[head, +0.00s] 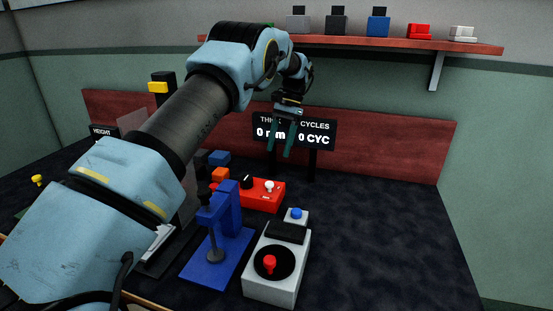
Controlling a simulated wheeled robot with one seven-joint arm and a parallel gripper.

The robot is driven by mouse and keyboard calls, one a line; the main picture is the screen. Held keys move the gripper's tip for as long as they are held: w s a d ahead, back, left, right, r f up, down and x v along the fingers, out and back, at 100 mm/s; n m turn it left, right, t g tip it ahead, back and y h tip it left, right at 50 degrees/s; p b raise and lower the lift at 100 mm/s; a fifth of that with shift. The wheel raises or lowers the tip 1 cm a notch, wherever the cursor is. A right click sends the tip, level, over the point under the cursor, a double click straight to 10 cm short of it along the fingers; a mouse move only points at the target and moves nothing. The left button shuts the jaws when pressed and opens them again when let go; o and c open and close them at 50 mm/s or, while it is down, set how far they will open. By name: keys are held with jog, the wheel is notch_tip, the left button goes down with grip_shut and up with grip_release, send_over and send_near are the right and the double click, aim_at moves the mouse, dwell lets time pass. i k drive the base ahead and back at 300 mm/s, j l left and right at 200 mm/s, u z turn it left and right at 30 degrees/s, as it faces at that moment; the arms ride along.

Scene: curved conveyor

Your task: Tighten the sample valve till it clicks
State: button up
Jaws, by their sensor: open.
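My gripper (280,151) hangs in the air with its two teal fingers pointing down, open and empty. It is in front of the display panel and appears above the red box. No part is labelled as the sample valve, so I cannot tell which one it is. A red box (264,200) carries a black knob (247,181) and a white-topped knob (269,187). A white box (272,283) nearer the front has a red knob (269,263) on a black disc and a blue button (296,214). A small yellow knob (37,180) stands at the far left.
A blue press-like stand (229,212) is left of the white box. Small blue and orange blocks (219,174) sit behind it. A display (318,133) stands at the back before a red-brown board (400,146). A shelf (460,47) holds several items. The table's right side (400,240) is clear.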

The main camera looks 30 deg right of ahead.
aim_at(247, 181)
jog(key=k, duration=1)
